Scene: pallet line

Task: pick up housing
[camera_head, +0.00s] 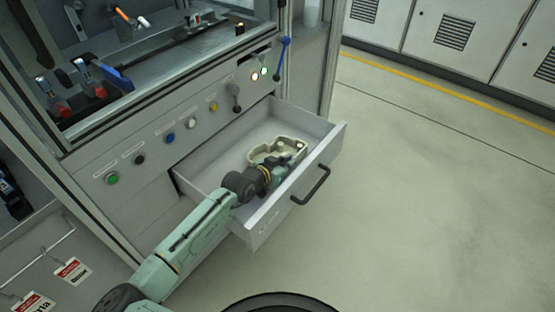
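The housing (262,150) is a cream-coloured, open, tray-like part. It lies inside the open drawer (338,136), towards its front right side. My gripper (287,162) reaches down into the drawer at the near right edge of the housing. The wrist covers part of the housing's near side. The fingers are small and partly hidden, so I cannot tell whether they are open or shut, or whether they touch the housing.
The drawer's front with a black handle (312,186) sticks out over open floor (430,200). A panel with coloured buttons (169,137) and a blue-handled lever (282,57) stands behind it. The drawer's back left is empty.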

